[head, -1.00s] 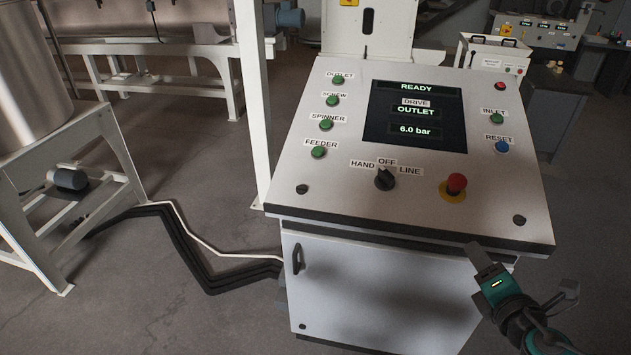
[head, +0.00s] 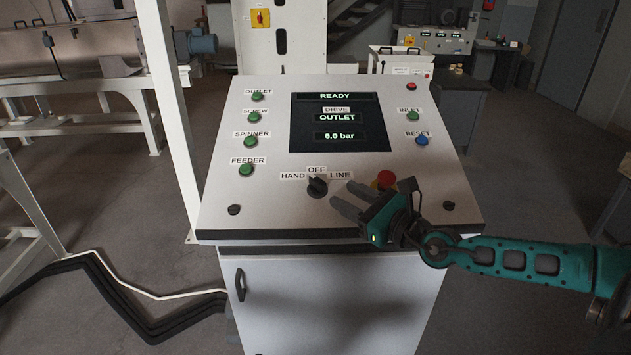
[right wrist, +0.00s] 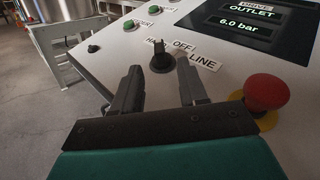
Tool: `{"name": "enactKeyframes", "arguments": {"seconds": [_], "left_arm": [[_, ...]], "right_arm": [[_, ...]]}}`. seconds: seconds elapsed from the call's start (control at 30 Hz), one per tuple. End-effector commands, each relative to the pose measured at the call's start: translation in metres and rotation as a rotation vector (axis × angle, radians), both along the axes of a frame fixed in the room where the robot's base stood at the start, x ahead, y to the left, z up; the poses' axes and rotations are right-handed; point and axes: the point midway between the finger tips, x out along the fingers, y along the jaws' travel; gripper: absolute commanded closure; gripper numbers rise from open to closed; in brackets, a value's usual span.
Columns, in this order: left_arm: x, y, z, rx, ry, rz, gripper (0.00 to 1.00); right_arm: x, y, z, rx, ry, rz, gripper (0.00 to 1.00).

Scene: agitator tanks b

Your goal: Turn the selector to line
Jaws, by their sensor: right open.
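The selector (head: 317,187) is a small black knob on the sloping panel (head: 260,205), with the labels HAND at its left, OFF above and LINE (head: 340,175) at its right. Its pointer looks to be at OFF. My right gripper (head: 343,194) is open and empty, just right of the knob in the head view. In the right wrist view the selector (right wrist: 161,58) lies ahead of and between the two fingers (right wrist: 158,75), apart from them. My left gripper is not in view.
A red mushroom button (head: 385,179) on a yellow disc sits right of the selector, partly behind my right gripper. Green buttons (head: 246,169) line the panel's left side. A screen (head: 340,122) reads READY, DRIVE OUTLET, 6.0 bar. A blue RESET button (head: 422,140) is at the right.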

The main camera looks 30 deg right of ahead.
Motion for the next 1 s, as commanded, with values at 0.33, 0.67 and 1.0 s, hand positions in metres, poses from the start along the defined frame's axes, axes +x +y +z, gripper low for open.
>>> {"name": "enactKeyframes", "arguments": {"seconds": [0.33, 0.67, 1.0], "left_arm": [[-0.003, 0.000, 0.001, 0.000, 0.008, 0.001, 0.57], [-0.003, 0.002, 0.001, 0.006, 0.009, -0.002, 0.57], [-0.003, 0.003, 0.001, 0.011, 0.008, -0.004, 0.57]], "right_arm": [[0.041, 0.009, 0.003, 0.006, -0.005, 0.000, 0.57], [0.079, 0.017, 0.002, 0.006, -0.003, 0.000, 0.57], [0.092, 0.020, 0.001, 0.003, 0.000, 0.002, 0.57]]}}
